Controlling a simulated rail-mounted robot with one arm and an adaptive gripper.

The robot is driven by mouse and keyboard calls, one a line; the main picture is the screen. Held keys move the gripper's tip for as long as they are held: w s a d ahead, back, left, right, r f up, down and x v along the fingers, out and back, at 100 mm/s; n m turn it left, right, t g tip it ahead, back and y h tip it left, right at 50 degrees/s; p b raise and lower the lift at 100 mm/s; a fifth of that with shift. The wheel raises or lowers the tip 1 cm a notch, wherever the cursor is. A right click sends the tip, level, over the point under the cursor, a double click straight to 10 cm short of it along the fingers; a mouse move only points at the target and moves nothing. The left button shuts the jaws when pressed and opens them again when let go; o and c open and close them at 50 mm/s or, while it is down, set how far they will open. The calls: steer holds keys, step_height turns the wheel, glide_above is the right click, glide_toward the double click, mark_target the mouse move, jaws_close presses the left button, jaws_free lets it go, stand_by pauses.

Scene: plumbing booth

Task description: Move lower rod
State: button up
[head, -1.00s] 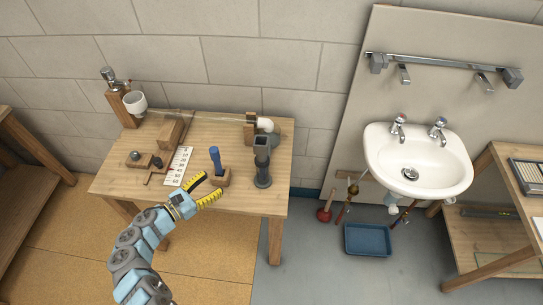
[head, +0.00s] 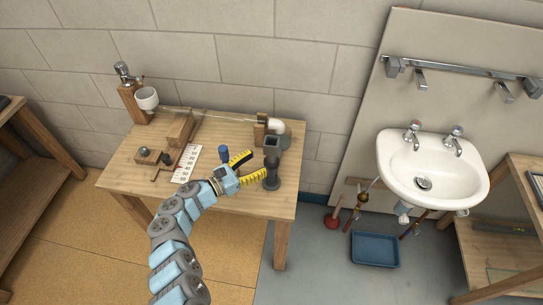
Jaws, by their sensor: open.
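My gripper (head: 255,166), with yellow-and-black fingers, is open over the front right of the wooden table (head: 125,178) in the head view. Its fingertips point right, close to a dark grey upright pipe fitting (head: 271,172); I cannot tell whether they touch it. Nothing shows clearly between the fingers. No part is clearly recognisable as the lower rod.
A white pipe elbow (head: 278,127) stands at the back right of the table. A white marked card (head: 187,163) and a wooden block (head: 181,127) lie left of my gripper. A sink (head: 432,170) and blue tray (head: 375,250) are to the right.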

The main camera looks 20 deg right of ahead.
mark_target(267, 158)
steer(key=shift+b+x, duration=0.65)
steer(key=shift+x, duration=2.45)
